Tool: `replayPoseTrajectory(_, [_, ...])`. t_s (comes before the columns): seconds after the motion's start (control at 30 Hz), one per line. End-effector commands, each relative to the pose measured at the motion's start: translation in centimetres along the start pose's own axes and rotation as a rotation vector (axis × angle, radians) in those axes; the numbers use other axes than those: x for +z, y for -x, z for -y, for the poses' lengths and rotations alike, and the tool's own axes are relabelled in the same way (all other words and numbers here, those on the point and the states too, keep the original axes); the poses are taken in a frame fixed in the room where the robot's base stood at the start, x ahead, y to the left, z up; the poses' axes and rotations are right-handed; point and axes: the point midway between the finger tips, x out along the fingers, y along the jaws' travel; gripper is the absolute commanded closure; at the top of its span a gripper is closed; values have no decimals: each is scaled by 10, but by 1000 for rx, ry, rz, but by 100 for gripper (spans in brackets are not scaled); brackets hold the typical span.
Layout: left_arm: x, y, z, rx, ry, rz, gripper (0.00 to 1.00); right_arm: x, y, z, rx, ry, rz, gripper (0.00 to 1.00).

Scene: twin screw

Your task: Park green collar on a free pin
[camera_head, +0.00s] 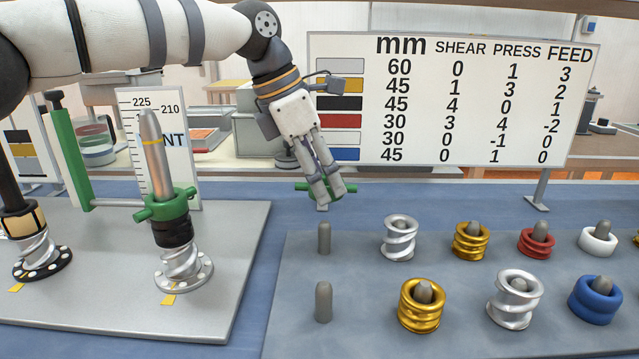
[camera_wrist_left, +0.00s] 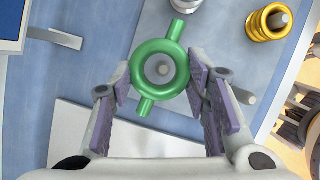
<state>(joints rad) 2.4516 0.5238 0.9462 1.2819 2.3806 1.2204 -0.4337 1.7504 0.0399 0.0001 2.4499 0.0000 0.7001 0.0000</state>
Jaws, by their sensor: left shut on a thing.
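My left gripper (camera_head: 330,198) is shut on a green collar (camera_head: 303,187), a ring with two stub handles. In the left wrist view the collar (camera_wrist_left: 141,55) is between the fingertips of my left gripper (camera_wrist_left: 160,80). A grey pin (camera_wrist_left: 163,69) shows through its hole. In the head view the collar is above and apart from the bare back pin (camera_head: 323,239). A second bare pin (camera_head: 323,303) stands in front. My right gripper is not in view.
Another green collar (camera_head: 168,205) sits on the upright screw at left. Pins to the right carry silver (camera_head: 400,240), gold (camera_head: 420,310), red (camera_head: 536,243), white (camera_head: 598,240) and blue (camera_head: 595,300) pieces. A chart board (camera_head: 450,100) stands behind.

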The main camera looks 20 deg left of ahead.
Motion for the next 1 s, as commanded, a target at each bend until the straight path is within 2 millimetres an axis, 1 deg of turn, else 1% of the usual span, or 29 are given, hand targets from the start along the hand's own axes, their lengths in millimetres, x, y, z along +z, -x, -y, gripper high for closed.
replayPoseTrajectory(0.5, [-16, -37, 0, -2, -1, -1, 92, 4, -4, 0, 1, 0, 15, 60])
replayPoseTrajectory(0.7, [-22, -50, 0, -2, -2, 0, 92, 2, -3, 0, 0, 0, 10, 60])
replayPoseTrajectory(1.0, [-27, -63, 0, -1, -2, 0, 92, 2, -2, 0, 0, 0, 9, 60])
